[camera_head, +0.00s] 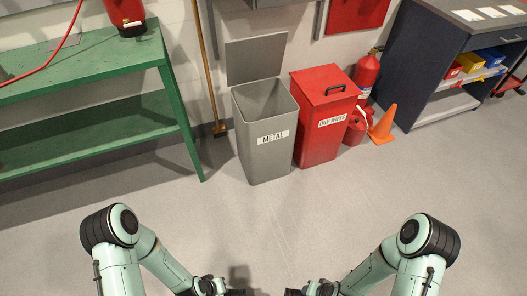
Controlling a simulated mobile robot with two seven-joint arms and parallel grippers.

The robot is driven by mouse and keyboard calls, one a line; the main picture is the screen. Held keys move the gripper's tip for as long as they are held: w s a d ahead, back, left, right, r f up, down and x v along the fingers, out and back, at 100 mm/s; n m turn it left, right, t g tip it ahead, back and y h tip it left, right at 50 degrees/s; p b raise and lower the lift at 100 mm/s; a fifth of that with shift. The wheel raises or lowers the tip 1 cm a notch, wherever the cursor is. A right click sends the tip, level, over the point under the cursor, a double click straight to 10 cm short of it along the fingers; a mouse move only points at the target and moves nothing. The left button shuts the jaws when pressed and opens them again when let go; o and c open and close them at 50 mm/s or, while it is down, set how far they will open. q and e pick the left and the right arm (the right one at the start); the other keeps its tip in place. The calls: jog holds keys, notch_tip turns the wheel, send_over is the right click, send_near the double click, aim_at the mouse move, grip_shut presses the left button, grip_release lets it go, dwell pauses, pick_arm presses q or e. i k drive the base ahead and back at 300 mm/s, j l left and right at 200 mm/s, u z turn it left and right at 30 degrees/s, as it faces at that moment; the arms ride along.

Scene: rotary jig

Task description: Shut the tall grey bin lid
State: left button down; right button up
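The tall grey bin (258,160) stands on the floor near the wall, with a "METAL" label on its front. Its lid (255,60) is up, standing upright at the back edge, so the bin's dark inside shows. My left gripper (236,292) and my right gripper (294,292) are at the bottom edge of the view, facing each other with a gap between them. Both are well in front of the bin and apart from it. Their fingers are small, dark and partly cut off, so I cannot tell how they are set.
A red bin (312,145) labelled "OILY WIPES", with its lid down, stands close on the right. A green bench (165,65) is on the left, and a broom handle (203,55) leans between. An orange cone (383,125) stands further right. The floor in front is clear.

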aim_at(255, 58)
jog(key=i+j+z, duration=0.1)
jog(key=z, duration=0.35)
jog(key=i+j+z, duration=0.2)
jog(key=z, duration=0.25)
jog(key=i+j+z, duration=0.1)
jog(key=z, duration=0.35)
jog(key=i+j+z, duration=0.1)
jog(key=j, duration=0.3)
jog(key=i+j+z, duration=0.1)
jog(key=j, duration=0.25)
jog(key=i+j+z, duration=0.15)
jog(key=j, duration=0.25)
jog(key=k, duration=0.1)
